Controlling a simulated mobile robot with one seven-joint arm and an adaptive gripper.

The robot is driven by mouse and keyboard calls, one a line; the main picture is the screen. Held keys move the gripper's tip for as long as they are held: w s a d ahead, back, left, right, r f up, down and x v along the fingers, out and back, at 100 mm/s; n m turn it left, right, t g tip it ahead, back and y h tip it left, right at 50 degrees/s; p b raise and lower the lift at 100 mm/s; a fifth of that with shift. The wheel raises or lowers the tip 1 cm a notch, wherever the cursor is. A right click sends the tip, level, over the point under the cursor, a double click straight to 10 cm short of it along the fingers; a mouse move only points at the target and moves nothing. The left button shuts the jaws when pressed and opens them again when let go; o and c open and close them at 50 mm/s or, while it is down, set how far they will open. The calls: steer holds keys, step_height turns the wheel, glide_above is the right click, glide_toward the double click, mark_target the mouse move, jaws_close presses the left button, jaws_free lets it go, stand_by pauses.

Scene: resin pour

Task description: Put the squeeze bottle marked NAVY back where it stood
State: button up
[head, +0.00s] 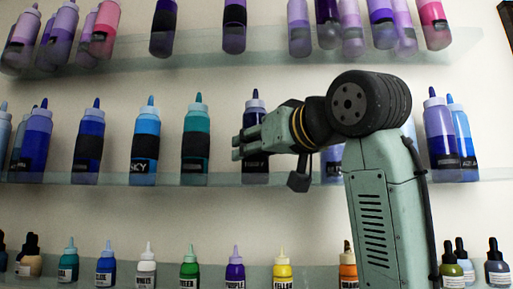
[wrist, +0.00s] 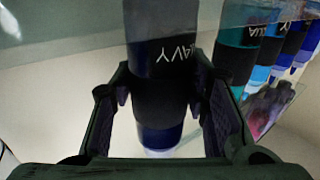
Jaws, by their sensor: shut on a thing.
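The NAVY squeeze bottle (head: 255,172) is dark blue with a black band and a white-lettered label. It is upright at the middle shelf, right of the teal bottle. My gripper (head: 248,143) reaches in from the right and is shut on its middle. In the wrist view the bottle (wrist: 163,58) stands between my two fingers (wrist: 163,103), its lettering upside down. In the head view its base is about level with its neighbours' bases. I cannot tell whether it touches the shelf. My fingers hide part of its body.
The glass middle shelf (head: 225,178) holds a teal bottle (head: 196,130), a SKY bottle (head: 146,135) and others to the left. Blue bottles (head: 440,135) stand to the right, partly behind my arm. Shelves above and below hold more bottles. A gap separates the teal bottle from NAVY.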

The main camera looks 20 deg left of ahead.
steer(key=shift+f, duration=0.1)
steer(key=o, duration=1.1)
steer(key=shift+d, duration=0.1)
steer(key=b+v, duration=0.3)
steer(key=v, duration=0.9)
steer(key=shift+r, duration=0.2)
